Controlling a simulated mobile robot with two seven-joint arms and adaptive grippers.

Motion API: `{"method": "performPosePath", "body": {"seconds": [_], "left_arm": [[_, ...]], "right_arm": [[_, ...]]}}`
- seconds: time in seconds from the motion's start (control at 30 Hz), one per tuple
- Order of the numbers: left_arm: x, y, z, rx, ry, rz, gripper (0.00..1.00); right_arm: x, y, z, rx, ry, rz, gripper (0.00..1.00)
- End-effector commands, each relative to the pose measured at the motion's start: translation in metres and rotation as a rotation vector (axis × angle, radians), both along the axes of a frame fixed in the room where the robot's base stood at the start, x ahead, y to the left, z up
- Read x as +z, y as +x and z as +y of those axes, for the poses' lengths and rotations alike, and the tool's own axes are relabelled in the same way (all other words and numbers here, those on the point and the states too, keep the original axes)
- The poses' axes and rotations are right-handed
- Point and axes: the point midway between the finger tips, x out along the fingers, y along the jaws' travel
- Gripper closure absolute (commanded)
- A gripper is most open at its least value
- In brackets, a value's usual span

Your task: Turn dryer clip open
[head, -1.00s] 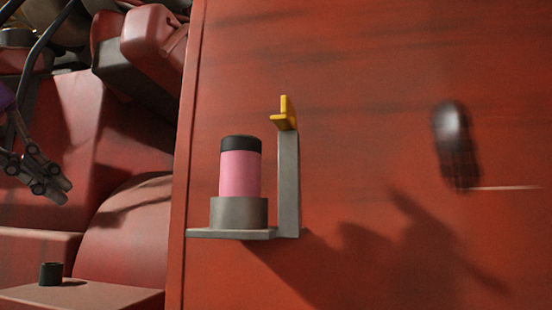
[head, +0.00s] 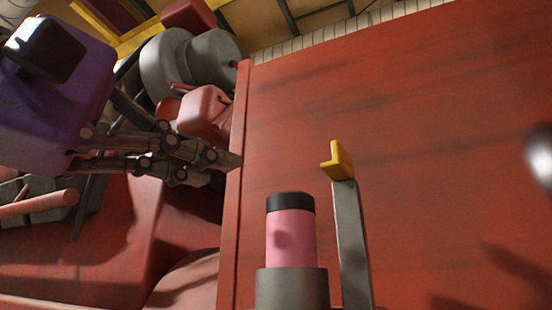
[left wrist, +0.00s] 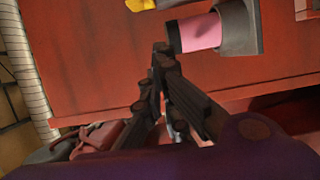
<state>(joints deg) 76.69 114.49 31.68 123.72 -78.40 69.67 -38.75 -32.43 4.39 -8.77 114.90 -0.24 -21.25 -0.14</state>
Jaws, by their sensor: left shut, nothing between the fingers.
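The yellow clip (head: 337,160) tops an upright grey bracket (head: 352,240) on the red panel. Beside the bracket, a pink dryer cartridge (head: 290,238) with a black cap stands in a grey cup (head: 292,288). My left gripper (head: 232,161) is shut and empty, left of the clip and cartridge and apart from the clip. In the left wrist view the gripper (left wrist: 163,50) has its tips near the black cap of the pink dryer (left wrist: 200,32). Part of the yellow clip (left wrist: 140,4) shows at the top edge there. My right gripper is not seen.
The red panel (head: 430,130) is broad and mostly bare right of the bracket. Grey and red machine parts (head: 190,65) crowd the space behind my left gripper.

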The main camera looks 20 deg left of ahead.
Motion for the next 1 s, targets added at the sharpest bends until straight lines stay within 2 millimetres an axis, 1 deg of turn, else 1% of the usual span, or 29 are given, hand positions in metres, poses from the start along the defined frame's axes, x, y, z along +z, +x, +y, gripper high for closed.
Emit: {"method": "performPosePath", "body": {"seconds": [0.03, 0.1, 0.27, 0.4, 0.53, 0.7, 1.0], "left_arm": [[0.001, 0.010, -0.004, 0.004, 0.005, 0.001, 1.00], [0.002, 0.024, -0.010, 0.006, 0.005, 0.001, 1.00], [0.001, 0.055, -0.022, 0.006, 0.006, 0.002, 1.00], [0.002, 0.050, -0.043, 0.004, 0.008, -0.004, 1.00], [0.001, 0.048, -0.055, 0.003, 0.005, -0.003, 1.00], [0.000, 0.048, -0.061, 0.001, 0.003, -0.001, 1.00], [0.000, 0.048, -0.062, 0.000, 0.003, -0.001, 1.00]], "right_arm": [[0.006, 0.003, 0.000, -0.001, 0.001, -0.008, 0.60], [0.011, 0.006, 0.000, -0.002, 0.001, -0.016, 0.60], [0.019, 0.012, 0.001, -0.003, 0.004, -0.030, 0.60], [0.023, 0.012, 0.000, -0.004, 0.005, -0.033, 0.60], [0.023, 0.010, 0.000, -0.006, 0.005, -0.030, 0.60], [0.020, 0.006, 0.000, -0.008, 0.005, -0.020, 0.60], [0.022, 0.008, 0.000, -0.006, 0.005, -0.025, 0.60]]}}
